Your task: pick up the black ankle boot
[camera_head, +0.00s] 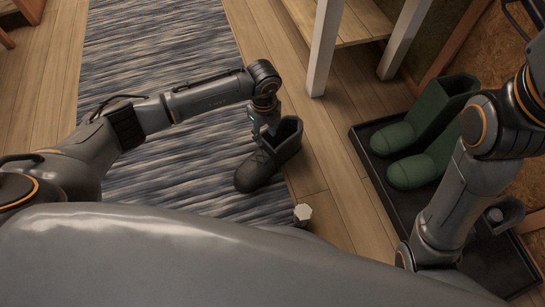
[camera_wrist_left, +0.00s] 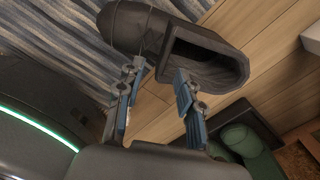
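The black ankle boot (camera_head: 258,172) stands on the right edge of the striped rug, toe toward the lower left and its open top toward the upper right. My left gripper (camera_head: 265,128) is at the boot's upper part. In the left wrist view the boot (camera_wrist_left: 140,25) lies just beyond the fingertips. My left gripper (camera_wrist_left: 157,75) is open there, its two fingers apart, with the near rim of the shaft around the gap between them. I cannot tell whether they touch it.
Green boots (camera_head: 425,140) stand on a black tray (camera_head: 372,180) at the right. A dark rounded object (camera_head: 508,212) is partly hidden behind my right arm. A pale-legged bench (camera_head: 325,45) stands at the top.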

